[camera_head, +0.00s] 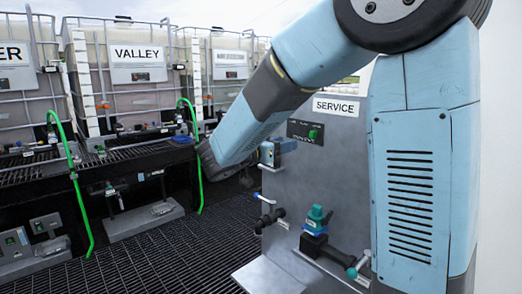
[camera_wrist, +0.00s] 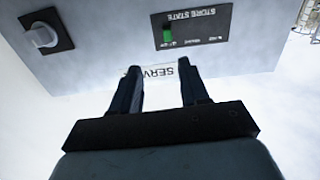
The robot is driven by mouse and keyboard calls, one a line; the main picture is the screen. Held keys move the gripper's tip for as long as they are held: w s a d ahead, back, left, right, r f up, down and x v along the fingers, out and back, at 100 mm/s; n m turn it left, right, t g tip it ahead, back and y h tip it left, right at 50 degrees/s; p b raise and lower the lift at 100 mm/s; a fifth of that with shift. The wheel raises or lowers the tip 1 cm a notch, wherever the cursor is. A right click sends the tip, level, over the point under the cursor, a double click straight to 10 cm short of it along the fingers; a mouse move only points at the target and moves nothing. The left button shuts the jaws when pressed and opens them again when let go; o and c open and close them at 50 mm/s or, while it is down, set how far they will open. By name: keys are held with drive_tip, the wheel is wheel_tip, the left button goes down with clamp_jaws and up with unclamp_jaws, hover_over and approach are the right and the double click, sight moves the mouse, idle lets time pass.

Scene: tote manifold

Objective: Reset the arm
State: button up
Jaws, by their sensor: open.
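My blue arm spans the right half of the head view, bent at a large dark joint, with its lower link reaching down to the left. My gripper (camera_wrist: 160,85) shows in the wrist view with its two dark fingers apart and nothing between them. The fingers point toward a grey panel with a SERVICE sign (camera_head: 336,107), which is partly hidden behind the fingers in the wrist view.
The grey service panel (camera_head: 290,185) stands close to my arm and bears a green-lit box (camera_head: 305,131), a teal-topped valve (camera_head: 316,220) and dark fittings. White totes, one marked VALLEY (camera_head: 134,64), line the back. Green hoses (camera_head: 79,195) hang at left. Dark grating floor (camera_head: 170,255) lies open.

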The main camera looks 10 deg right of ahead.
drive_tip(key=s+d+f+n+g+y, duration=0.25)
drive_tip(key=s+d, duration=0.25)
drive_tip(key=s, duration=0.3)
drive_tip(key=s+d+f+n+g+y, duration=0.1)
drive_tip(key=s+d+n+g+y, duration=0.1)
drive_tip(key=s+d+g+y, duration=0.45)
drive_tip(key=s+a+f+n+t+y, duration=0.1)
drive_tip(key=s+a+n+t+y, duration=0.4)
drive_tip(key=s, duration=0.6)
drive_tip(key=shift+s+a+f+n+t+y, duration=0.35)
drive_tip(key=shift+a+n+y, duration=0.35)
drive_tip(key=shift+a+n, duration=0.45)
